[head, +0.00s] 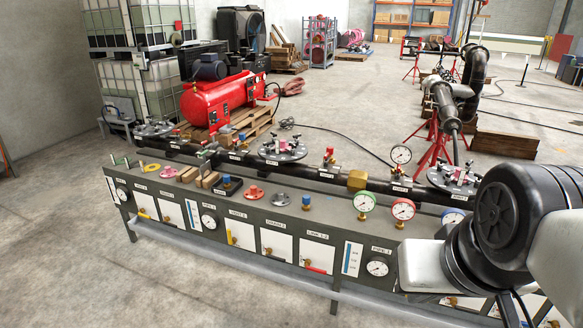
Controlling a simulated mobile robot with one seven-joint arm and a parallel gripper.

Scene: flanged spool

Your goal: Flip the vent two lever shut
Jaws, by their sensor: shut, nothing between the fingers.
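The front of the long grey bench carries white panels with small levers and labels that are hard to read. One panel (240,234), left of the middle, seems to be labelled vent 2. A small yellow lever (230,237) sits at its lower left and appears to hang downward; its exact angle is too small to tell. My black and white arm fills the lower right and covers the bench's right end. My gripper's fingers do not show in the head view.
A red-handled lever (316,269) and a dial gauge (377,267) are on panels to the right. Gauges and fittings stand on the bench top (325,212). A black flanged pipe (300,170) runs behind. Open concrete floor (60,250) lies at the left.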

